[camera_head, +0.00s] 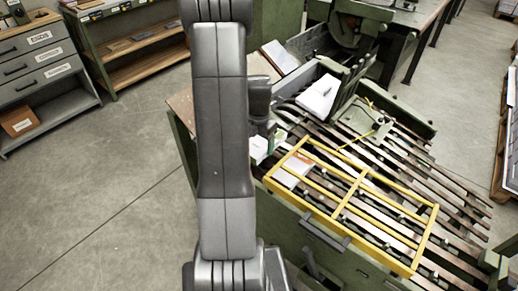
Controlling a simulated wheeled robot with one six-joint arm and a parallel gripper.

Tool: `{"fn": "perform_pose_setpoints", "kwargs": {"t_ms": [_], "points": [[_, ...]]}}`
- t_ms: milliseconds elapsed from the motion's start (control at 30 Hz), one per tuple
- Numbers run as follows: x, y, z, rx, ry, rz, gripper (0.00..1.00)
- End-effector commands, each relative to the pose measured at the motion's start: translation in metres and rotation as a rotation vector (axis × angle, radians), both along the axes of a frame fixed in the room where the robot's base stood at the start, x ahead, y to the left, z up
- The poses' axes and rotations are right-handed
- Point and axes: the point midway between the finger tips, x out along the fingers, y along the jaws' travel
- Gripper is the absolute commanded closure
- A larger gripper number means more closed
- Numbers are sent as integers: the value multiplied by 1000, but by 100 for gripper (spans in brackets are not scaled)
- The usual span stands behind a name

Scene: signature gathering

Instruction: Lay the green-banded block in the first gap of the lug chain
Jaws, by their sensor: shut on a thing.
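My gripper (268,128) is partly hidden behind my own grey arm, near the left end of the machine. It is shut on a small pale block (259,149), which shows just below it. The lug chain (385,212) runs from the machine's left end toward the lower right, between dark slats with small lugs, under a yellow frame. The first gap cannot be told apart clearly. A pale flat piece (291,176) lies at the chain's left end, inside the frame.
The yellow guard frame (345,205) stands over the slats. A white paper stack (319,95) lies on the machine behind. A drawer cabinet (40,62) and shelf bench (135,45) stand at the far left. The floor (110,190) at left is clear.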

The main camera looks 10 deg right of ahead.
Motion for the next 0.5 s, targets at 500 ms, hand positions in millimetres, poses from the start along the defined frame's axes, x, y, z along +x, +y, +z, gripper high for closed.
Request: {"fn": "perform_pose_setpoints", "kwargs": {"t_ms": [500], "points": [[0, 0, -35, 0, 0, 0, 53]]}}
